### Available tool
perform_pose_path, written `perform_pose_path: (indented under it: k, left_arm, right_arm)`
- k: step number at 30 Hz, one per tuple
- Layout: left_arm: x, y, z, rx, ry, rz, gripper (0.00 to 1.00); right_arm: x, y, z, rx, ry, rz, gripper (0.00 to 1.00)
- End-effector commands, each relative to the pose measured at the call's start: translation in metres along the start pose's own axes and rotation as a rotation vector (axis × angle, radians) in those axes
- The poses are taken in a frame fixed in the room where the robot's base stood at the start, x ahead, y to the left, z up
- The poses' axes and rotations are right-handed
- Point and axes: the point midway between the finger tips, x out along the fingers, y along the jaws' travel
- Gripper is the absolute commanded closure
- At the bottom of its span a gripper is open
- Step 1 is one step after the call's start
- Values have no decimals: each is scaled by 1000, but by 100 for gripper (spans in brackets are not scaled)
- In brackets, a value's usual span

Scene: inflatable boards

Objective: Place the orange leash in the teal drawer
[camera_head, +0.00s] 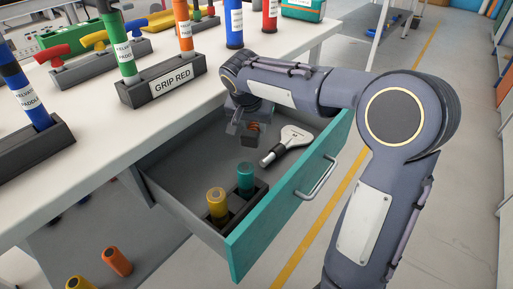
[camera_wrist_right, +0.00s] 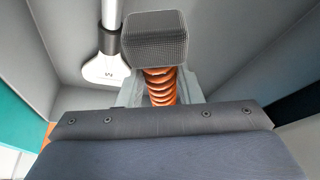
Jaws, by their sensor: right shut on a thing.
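The teal drawer (camera_head: 262,235) is pulled open below the white worktop. My right gripper (camera_head: 250,132) is over the inside of the drawer, pointing down. It is shut on the orange leash, a coiled orange cord; the leash (camera_wrist_right: 161,86) shows between its fingers in the right wrist view. In the head view only a small reddish bit of the leash (camera_head: 253,127) shows at the fingertips; the rest is hidden. I cannot tell whether the leash touches the drawer floor. My left gripper is not in view.
A dark holder with yellow (camera_head: 217,203) and teal (camera_head: 245,178) cylinders stands at the front.

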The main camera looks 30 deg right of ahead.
Motion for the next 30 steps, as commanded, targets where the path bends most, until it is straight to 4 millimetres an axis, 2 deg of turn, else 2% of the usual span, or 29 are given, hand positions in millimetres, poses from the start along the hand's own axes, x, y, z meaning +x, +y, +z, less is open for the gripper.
perform_pose_path:
  k: [1,6,13,25,26,30]
  left_arm:
    - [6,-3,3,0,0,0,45]
    - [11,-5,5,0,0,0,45]
    - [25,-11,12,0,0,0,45]
    - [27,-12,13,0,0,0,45]
    - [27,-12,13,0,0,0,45]
    - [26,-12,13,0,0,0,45]
  right_arm:
    - [12,0,5,-1,-1,1,93]
    - [26,0,11,-1,0,0,93]
    - [60,0,25,0,0,0,93]
    - [65,-1,27,0,1,-1,93]
    - [65,-1,27,0,0,-1,66]
    - [64,-1,27,0,0,0,48]
